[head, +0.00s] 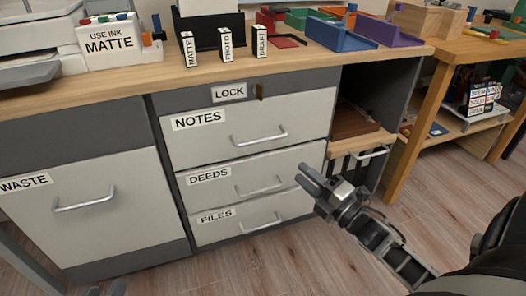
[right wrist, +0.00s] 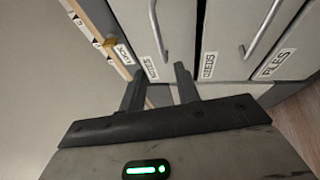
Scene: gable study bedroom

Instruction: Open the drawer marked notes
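The notes drawer (head: 300,115) is the top light-grey drawer of the middle cabinet, and its front looks shut. Its bar handle (head: 260,138) is free. In the right wrist view the notes label (right wrist: 150,68) lies just beyond the fingertips, with the handle (right wrist: 155,30) further up. A lock label (head: 229,92) and a small brass piece (head: 260,91) sit above the drawer. My right gripper (head: 305,175) is open and empty, in front of the deeds drawer's right end in the head view.
Below are the deeds drawer (head: 305,164) and files drawer (head: 300,204), both shut. A waste front (head: 110,175) is at left. An open shelf bay (head: 365,90) is at right. The desktop (head: 120,80) holds trays and markers. The wooden floor in front is clear.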

